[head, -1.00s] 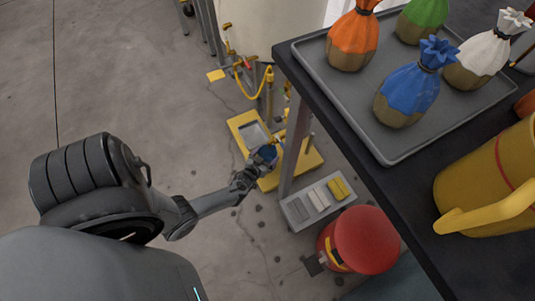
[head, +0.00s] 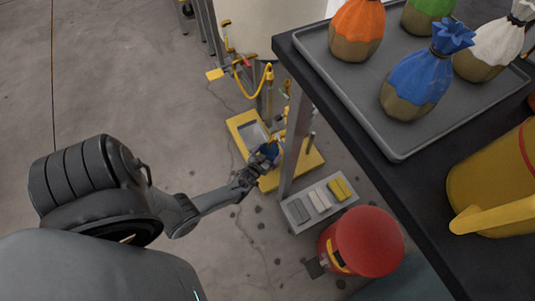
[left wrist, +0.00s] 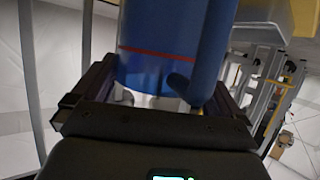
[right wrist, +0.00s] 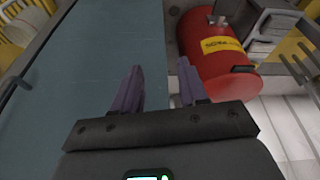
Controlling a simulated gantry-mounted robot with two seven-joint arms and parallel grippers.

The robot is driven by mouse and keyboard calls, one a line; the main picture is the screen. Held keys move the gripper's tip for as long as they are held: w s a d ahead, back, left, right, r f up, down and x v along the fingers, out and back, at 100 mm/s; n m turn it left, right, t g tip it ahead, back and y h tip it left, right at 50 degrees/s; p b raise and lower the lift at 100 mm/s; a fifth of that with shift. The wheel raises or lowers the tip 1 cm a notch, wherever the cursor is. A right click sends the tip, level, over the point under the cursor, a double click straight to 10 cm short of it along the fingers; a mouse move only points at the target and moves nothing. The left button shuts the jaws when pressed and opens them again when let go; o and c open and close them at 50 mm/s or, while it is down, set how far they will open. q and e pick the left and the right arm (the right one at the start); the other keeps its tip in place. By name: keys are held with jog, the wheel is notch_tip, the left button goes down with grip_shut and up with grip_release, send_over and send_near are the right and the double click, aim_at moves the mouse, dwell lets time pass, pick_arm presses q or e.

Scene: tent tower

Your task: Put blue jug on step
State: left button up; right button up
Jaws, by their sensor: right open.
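The blue jug (head: 271,149) is small in the head view, partly hidden by my left gripper (head: 259,165). In the left wrist view the jug (left wrist: 165,45), with a red line and a handle, fills the space between the fingers of my left gripper (left wrist: 158,95), which is shut on it. The yellow step (head: 240,122), a low platform, lies under and around the jug in the head view; whether they touch I cannot tell. My right gripper (right wrist: 160,88) is open and empty above a teal surface; it is not seen in the head view.
A dark table (head: 350,128) with a grey tray (head: 400,150) of tied bags and a yellow jug (head: 490,180) stands at right. A table leg (head: 295,145) stands close beside the jug. Floor at left is clear.

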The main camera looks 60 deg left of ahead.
pick_arm(q)
jog(key=shift+r, duration=0.1)
jog(key=p+v, duration=0.7)
jog(key=v, duration=0.5)
jog(key=shift+r, duration=0.1)
jog(key=shift+r, duration=0.1)
